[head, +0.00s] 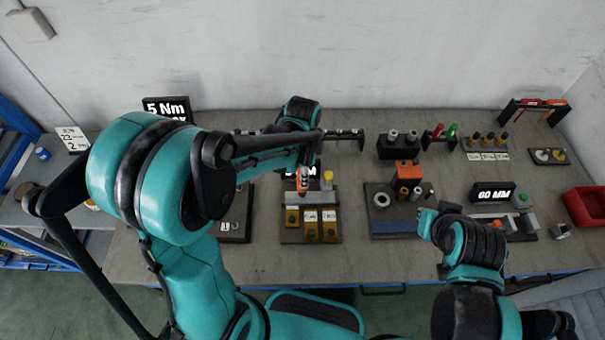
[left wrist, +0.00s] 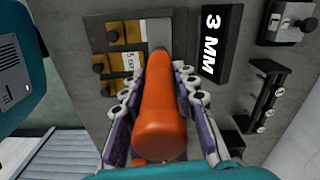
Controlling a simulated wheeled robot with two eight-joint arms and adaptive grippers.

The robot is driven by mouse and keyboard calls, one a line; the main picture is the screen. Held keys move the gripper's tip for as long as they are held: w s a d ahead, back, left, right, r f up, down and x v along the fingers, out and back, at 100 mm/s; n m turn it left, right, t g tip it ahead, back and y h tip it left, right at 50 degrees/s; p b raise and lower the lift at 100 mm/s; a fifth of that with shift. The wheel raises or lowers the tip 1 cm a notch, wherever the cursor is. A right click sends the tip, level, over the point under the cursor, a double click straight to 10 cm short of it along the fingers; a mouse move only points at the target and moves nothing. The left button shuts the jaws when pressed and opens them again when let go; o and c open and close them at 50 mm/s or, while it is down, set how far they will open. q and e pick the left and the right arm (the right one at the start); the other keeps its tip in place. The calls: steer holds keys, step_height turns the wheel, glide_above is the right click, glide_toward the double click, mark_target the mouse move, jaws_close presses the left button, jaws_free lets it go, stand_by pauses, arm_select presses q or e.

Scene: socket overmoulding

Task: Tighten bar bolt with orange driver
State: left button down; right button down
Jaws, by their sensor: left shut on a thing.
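The orange driver (left wrist: 160,115) is between the fingers of my left gripper (left wrist: 165,95) in the left wrist view, and the gripper is shut on it. In the head view the driver (head: 304,188) hangs from my left gripper (head: 302,172) above the fixture plate (head: 290,237) with brass-coloured blocks and dark knobs. The driver's tip and the bar bolt are hidden or too small to tell. My right gripper (head: 428,225) is near the front right of the table, and its fingers are too unclear to tell open from shut.
A station with an orange block (head: 407,172), a "60 MM" sign (head: 493,192) and a red bin (head: 587,207) lie to the right. Bare table (head: 300,262) shows in front.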

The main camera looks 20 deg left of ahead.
arm_select(q)
steer(key=shift+f+b, duration=1.05)
steer(key=shift+f, duration=0.2)
stand_by(1.2)
steer(key=shift+r, duration=0.15)
stand_by(0.5)
steer(key=shift+r+p, duration=1.9)
steer(key=shift+r, duration=0.5)
